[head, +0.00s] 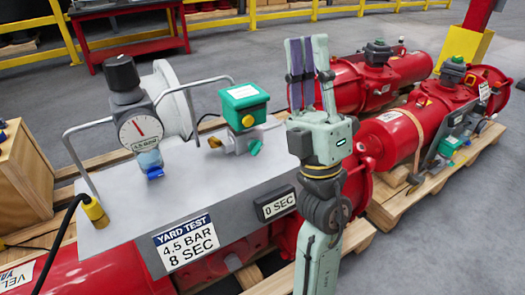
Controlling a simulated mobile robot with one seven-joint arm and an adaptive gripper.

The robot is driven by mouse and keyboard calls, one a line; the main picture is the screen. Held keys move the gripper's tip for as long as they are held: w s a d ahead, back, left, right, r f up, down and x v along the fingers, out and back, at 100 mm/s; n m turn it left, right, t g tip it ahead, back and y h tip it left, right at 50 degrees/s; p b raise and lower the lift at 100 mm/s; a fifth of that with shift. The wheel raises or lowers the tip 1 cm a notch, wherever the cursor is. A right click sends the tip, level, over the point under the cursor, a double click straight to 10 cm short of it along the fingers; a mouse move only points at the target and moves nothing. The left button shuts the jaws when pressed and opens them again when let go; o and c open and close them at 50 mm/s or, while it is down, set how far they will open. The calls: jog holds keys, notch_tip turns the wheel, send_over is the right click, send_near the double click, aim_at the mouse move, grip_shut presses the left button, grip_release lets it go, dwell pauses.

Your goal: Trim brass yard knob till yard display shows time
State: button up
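A grey metal test box (205,180) carries the parts. I cannot tell for sure which is the brass yard knob. The display (277,204) on the box front reads "0 SEC". A plate (187,243) reads "YARD TEST 4.5 BAR 8 SEC". My gripper (307,42) points up, right of the box, apart from the knobs. The gap between its fingers is unclear.
A gauge (140,129) with a black knob (122,73) and metal handles stand on the box's left. Red actuators (395,135) lie on wooden pallets (408,205) at right. A wooden crate (22,170) is at left. Grey floor is clear at lower right.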

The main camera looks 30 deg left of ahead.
jog(key=a+f+n+g, duration=0.5)
jog(key=f+n+g, duration=0.3)
jog(key=n+g, duration=0.3)
jog(key=t+h, duration=0.2)
jog(key=h, duration=0.9)
send_near(260, 149)
jog(key=shift+s+d+r, duration=0.3)
jog(key=shift+s+d, duration=0.45)
jog(key=shift+w+f+t, duration=0.2)
jog(key=shift+f+t, duration=0.1)
jog(key=p+x, duration=0.1)
jog(key=x, duration=0.9)
jog(key=shift+w+a+f, duration=0.1)
jog(key=shift+a+f, duration=0.05)
jog(key=shift+a, duration=0.05)
jog(key=shift+c, duration=0.5)
grip_shut()
